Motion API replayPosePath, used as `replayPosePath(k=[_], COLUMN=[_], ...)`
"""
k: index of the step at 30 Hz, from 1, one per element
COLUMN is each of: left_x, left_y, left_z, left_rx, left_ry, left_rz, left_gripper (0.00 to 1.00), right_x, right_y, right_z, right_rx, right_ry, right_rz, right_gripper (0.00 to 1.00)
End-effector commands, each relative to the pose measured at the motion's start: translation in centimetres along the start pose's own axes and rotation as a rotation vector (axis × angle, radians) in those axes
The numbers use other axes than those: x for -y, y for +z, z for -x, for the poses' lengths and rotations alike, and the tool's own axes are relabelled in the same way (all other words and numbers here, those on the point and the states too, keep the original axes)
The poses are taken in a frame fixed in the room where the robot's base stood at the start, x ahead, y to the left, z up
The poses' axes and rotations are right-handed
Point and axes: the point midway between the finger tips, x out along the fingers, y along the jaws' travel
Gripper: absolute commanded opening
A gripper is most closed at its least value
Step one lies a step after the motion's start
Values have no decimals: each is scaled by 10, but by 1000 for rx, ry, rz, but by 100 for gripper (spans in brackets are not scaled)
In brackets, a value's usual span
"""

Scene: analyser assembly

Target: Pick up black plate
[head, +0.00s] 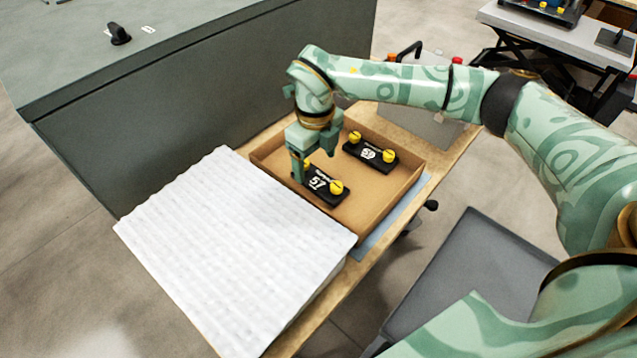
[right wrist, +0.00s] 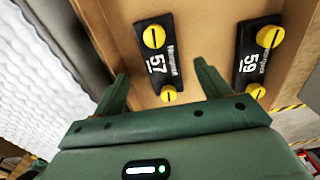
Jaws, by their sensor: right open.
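Two black plates with yellow knobs lie in a shallow cardboard box (head: 408,188). The plate marked 57 (head: 322,195) is nearer the white padded block. The plate marked 59 (head: 367,156) lies further back to the right. My right gripper (head: 314,172) is over the plate marked 57 and hides part of it. In the right wrist view the open fingers (right wrist: 160,80) point towards the plate marked 57 (right wrist: 158,65), with nothing between them that I can see held. The plate marked 59 (right wrist: 256,60) is to the right of the fingers there. My left gripper is not in view.
A white ribbed block (head: 235,240) stands left of the box on a wooden table (head: 455,155). A large grey cabinet (head: 200,100) rises behind them. A grey panel (head: 470,265) is at the lower right. The box walls surround the plates.

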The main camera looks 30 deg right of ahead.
Motion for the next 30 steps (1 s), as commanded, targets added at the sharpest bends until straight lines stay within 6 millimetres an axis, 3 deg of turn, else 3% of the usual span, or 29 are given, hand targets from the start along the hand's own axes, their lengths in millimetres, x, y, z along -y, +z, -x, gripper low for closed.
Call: replayPosePath(k=[9, 16, 21, 22, 30], left_x=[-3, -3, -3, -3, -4], left_y=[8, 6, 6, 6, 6], left_z=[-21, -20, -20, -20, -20], left_rx=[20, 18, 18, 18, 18], left_ry=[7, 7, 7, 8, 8], left_rz=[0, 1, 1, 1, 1], left_gripper=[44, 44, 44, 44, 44], right_x=[1, 2, 2, 2, 2], right_y=[-4, -4, -4, -4, -4], right_z=[-50, -49, -49, -49, -48], right_rx=[-6, -2, -2, -2, -2], right_ry=[2, 0, 0, 0, 0], right_rz=[-1, 0, 0, 0, 0], right_gripper=[75, 75, 28, 24, 24])
